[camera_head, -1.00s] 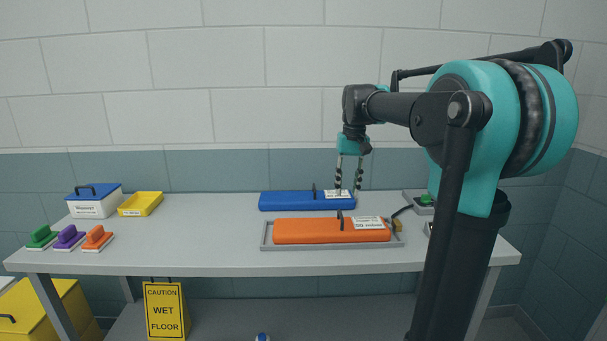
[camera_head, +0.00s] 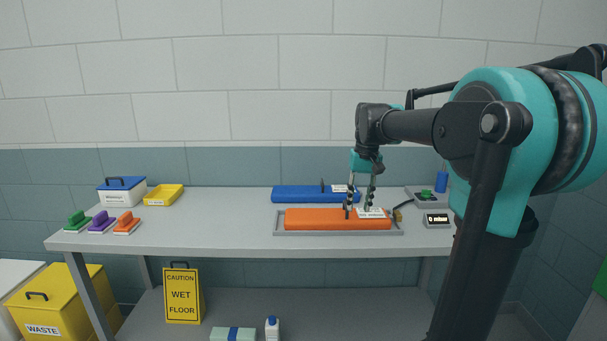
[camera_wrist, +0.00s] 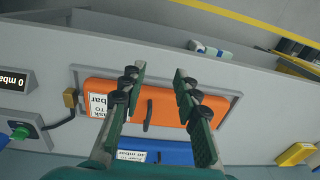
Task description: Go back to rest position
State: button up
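My gripper (camera_head: 360,196) hangs fingers-down from my arm above the bench, near the orange case. Its two fingers are spread apart with nothing between them in the wrist view (camera_wrist: 160,92). The orange case (camera_head: 310,219) lies in a grey tray (camera_head: 279,228) on the bench and has a white label. It also shows beyond and below the fingers in the wrist view (camera_wrist: 158,108). A blue case (camera_head: 300,194) lies behind it, and its labelled edge shows at the bottom of the wrist view (camera_wrist: 180,152).
A display (camera_head: 437,219) and a device with a green knob (camera_head: 426,194) stand at the right. Several coloured brushes (camera_head: 102,222), a blue-lidded box (camera_head: 122,191) and a yellow tray (camera_head: 163,195) are at the left. A wet-floor sign (camera_head: 183,293) and a yellow waste bin (camera_head: 62,302) stand below.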

jog(key=s+d+f+t, duration=0.3)
jog(key=s+f, duration=1.7)
jog(key=f, duration=0.4)
jog(key=shift+s+f+t+h, duration=0.2)
jog(key=shift+s+t+h, duration=0.15)
jog(key=shift+t+h, duration=0.05)
dwell(0.4)
